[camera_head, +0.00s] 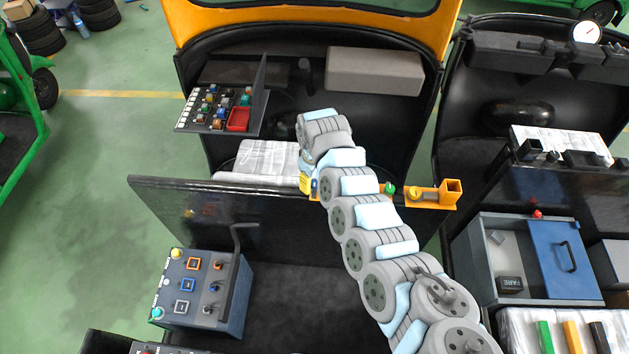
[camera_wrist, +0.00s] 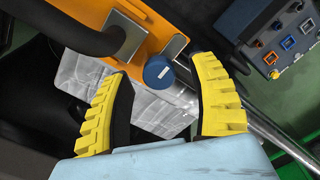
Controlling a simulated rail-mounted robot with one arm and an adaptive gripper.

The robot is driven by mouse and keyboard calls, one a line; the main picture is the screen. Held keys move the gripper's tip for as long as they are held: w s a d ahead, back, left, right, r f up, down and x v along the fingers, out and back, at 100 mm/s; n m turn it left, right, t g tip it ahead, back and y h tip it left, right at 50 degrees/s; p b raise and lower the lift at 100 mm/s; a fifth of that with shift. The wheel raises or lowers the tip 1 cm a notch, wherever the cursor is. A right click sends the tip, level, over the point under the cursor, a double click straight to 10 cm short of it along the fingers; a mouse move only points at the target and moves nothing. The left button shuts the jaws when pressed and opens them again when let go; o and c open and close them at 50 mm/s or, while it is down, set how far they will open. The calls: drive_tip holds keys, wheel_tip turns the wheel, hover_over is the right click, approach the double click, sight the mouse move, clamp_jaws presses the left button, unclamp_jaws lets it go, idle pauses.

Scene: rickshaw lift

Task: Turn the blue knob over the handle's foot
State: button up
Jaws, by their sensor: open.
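The blue knob (camera_wrist: 158,70) is a round cap with a pale mark on its top. It sits on an orange bracket (camera_wrist: 152,36), beside the grey square foot (camera_wrist: 128,36) of a thick black handle (camera_wrist: 80,36). My gripper (camera_wrist: 163,70) is open, with yellow ridged fingers on either side of the knob; a gap shows on both sides. In the head view my gripper (camera_head: 306,184) is at the left end of the orange bar (camera_head: 440,196), and my arm hides most of that end.
A green knob (camera_head: 389,189) and a yellow knob (camera_head: 414,193) sit further right on the bar. A paper-covered seat (camera_head: 255,161) lies behind the dark panel (camera_head: 200,200).

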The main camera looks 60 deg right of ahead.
drive_tip(key=shift+d+f, duration=0.1)
drive_tip(key=shift+f, duration=0.3)
clamp_jaws()
